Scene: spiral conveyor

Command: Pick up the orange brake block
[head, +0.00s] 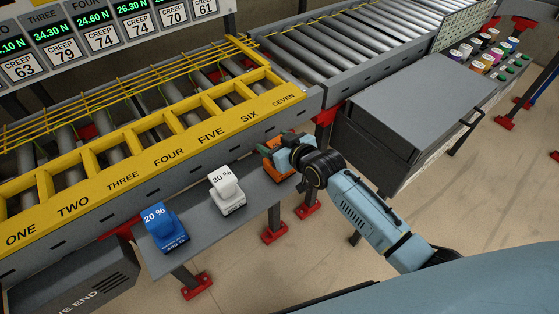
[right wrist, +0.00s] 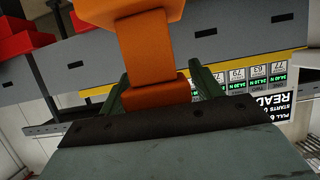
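The orange brake block (head: 278,168) stands at the right end of the grey shelf in front of the conveyor, partly hidden by my right gripper (head: 285,150). In the right wrist view the orange block (right wrist: 148,55) fills the upper middle, with a wide part, a narrower neck and a small end part. That end part lies between the two green fingers of my right gripper (right wrist: 160,88). The fingers are close to its sides, but I cannot tell whether both press on it. My left gripper is not in view.
A white block marked 30 % (head: 227,190) and a blue block marked 20 % (head: 165,228) stand on the same shelf (head: 195,217) to the left. The yellow-railed conveyor (head: 150,150) runs behind. A grey box (head: 415,110) stands right of my gripper.

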